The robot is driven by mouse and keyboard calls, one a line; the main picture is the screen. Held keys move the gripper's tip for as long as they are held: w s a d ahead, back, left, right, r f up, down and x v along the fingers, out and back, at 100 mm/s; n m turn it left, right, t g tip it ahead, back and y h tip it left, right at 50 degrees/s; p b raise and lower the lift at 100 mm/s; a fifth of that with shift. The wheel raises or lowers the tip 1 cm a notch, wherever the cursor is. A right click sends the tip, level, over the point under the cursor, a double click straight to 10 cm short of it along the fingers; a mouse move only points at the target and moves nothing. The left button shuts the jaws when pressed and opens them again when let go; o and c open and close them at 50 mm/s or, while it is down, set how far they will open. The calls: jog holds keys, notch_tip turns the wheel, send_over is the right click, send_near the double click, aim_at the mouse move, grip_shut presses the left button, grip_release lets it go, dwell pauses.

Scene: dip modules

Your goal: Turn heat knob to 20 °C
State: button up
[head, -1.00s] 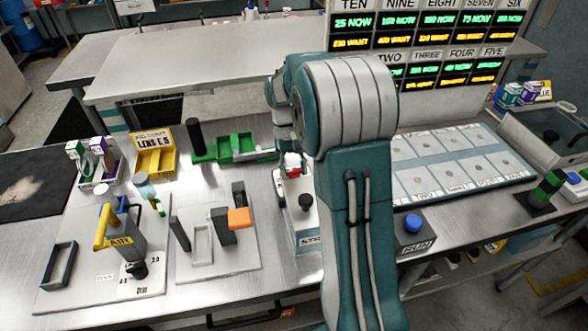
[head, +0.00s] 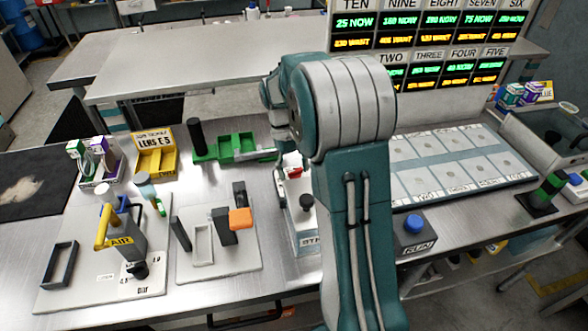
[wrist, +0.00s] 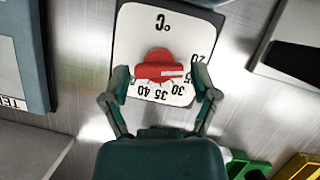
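The red heat knob (wrist: 158,64) sits on a white dial plate (wrist: 137,38) marked °C in the wrist view. Its white marker strip lies on the right half, towards the right-hand finger. The numbers 20, 30, 35 and 40 show around the right and lower sides; the scale between 20 and 30 is partly covered by a finger. My gripper (wrist: 160,73) is open, with one finger on each side of the knob and visible gaps between. In the head view a bit of red (head: 294,172) shows beside my arm, which hides most of the gripper.
A box with a black knob (head: 306,203) stands just in front of the dial. A green tray (head: 236,146) and a yellow bin (head: 155,160) lie to the left. The blue RUN button (head: 413,223) and a panel of grey plates (head: 455,165) are to the right.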

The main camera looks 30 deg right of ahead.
jog(key=shift+r, duration=0.1)
dwell(0.3)
jog(key=v, duration=1.1)
jog(key=shift+w+r, duration=0.25)
jog(key=shift+r, duration=0.05)
jog(key=s+a+r+t, duration=0.55)
jog(key=s+a, duration=0.25)
jog(key=s, duration=0.3)
jog(key=s+a+f+t, duration=0.1)
jog(key=s+a+t, duration=0.1)
jog(key=s, duration=0.4)
jog(key=s+a+f+t, duration=0.2)
jog(key=s, duration=0.5)
jog(key=shift+s+a+f, duration=0.25)
jog(key=shift+s+a, duration=0.05)
jog(key=shift+t, duration=0.25)
